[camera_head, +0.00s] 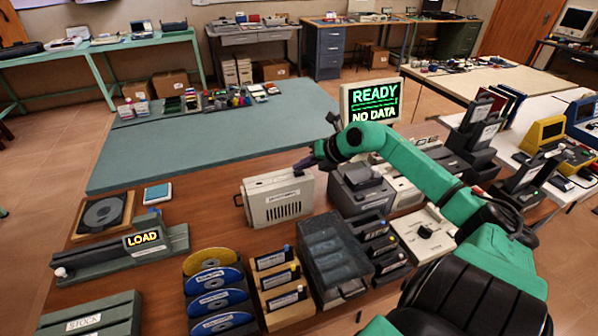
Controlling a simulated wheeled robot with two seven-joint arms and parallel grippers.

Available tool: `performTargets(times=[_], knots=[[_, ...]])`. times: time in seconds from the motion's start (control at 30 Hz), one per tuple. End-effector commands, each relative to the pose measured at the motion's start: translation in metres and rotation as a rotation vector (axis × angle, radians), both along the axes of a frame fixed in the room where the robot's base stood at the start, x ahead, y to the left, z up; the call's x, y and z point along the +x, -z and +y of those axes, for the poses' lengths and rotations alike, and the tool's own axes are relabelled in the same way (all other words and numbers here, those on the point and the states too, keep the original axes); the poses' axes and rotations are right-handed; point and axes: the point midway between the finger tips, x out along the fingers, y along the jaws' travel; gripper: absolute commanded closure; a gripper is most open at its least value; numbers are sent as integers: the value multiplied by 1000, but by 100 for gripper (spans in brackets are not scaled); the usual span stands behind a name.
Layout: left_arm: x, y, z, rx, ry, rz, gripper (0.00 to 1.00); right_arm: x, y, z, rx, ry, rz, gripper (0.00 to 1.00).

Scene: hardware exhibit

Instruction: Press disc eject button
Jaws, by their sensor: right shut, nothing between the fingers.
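A beige drive box (278,207) with dark vent slots stands on the wooden table, near the middle of the view. My right arm reaches in from the right, and its dark gripper (305,166) is shut and empty over the back right of the box's top. I cannot tell whether the fingertips touch the box. No eject button can be made out; the gripper may cover part of the top. A monitor (372,103) behind reads "READY" and "NO DATA". My left gripper is not in view.
A grey "LOAD" station (120,252) and a dark disc in a wooden tray (103,213) are on the left. Blue and gold discs (216,280), a cartridge rack (280,285) and a dark lidded case (335,255) fill the front. The teal mat (210,150) behind is mostly clear.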

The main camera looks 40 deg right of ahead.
Motion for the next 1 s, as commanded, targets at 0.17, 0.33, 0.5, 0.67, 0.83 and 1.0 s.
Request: performTargets(times=[0.17,0.33,0.5,0.67,0.83,1.0], knots=[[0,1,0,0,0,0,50,0,3,0,1,0,3,100],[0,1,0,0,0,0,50,-1,3,0,1,0,3,100],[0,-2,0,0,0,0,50,-1,-1,0,0,-2,4,100],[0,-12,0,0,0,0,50,-1,-12,1,0,-1,3,100],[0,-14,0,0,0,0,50,0,-14,1,1,0,3,100],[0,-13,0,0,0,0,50,0,-14,0,0,-1,2,100]])
